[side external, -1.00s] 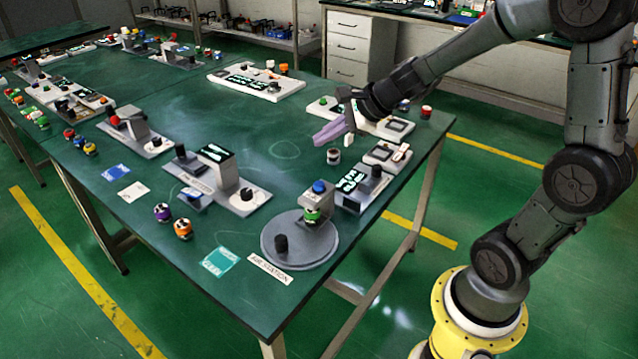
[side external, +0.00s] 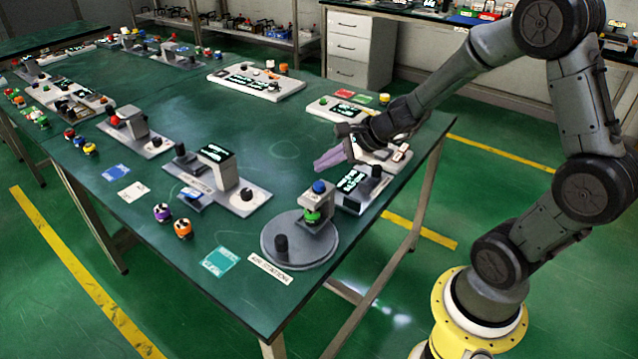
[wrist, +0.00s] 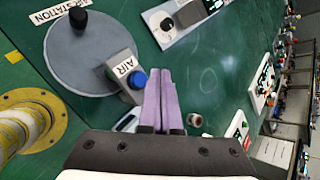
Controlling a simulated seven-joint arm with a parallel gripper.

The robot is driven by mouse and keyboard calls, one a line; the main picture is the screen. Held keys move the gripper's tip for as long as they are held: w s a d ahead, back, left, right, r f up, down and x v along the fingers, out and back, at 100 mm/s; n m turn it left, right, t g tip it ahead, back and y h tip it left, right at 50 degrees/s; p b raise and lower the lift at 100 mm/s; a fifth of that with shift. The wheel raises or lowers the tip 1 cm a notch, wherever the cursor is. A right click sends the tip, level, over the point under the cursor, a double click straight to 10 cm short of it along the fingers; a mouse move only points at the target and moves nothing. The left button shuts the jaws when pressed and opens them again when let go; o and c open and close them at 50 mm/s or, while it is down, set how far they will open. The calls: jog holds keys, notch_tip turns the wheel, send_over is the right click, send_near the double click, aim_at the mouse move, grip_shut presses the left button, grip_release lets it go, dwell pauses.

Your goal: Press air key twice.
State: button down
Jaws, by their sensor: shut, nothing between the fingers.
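The air station is a round grey base (side external: 270,250) near the table's front corner, with an "AIR STATION" label beside it. On it stands a grey post with a blue key (side external: 319,187) on top and a green part below. In the wrist view the blue key (wrist: 138,79) sits beside the "AIR" lettering, just left of my fingers. My gripper (side external: 322,163) is shut and empty, its purple fingers held together behind and above the blue key, apart from it. It also shows in the wrist view (wrist: 162,72).
A display device (side external: 352,182) stands close right of the post. A black knob (side external: 281,244) rises from the round base. A device with a raised screen (side external: 215,155) stands to the left. Purple and orange buttons (side external: 183,228) lie at the front.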

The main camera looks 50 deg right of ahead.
jog(key=shift+f, duration=1)
jog(key=shift+f, duration=0.1)
dwell(1.3)
jog(key=shift+f, duration=0.3)
jog(key=shift+f, duration=0.55)
dwell(0.8)
jog(key=shift+r, duration=0.95)
jog(key=shift+r, duration=2.5)
dwell(0.5)
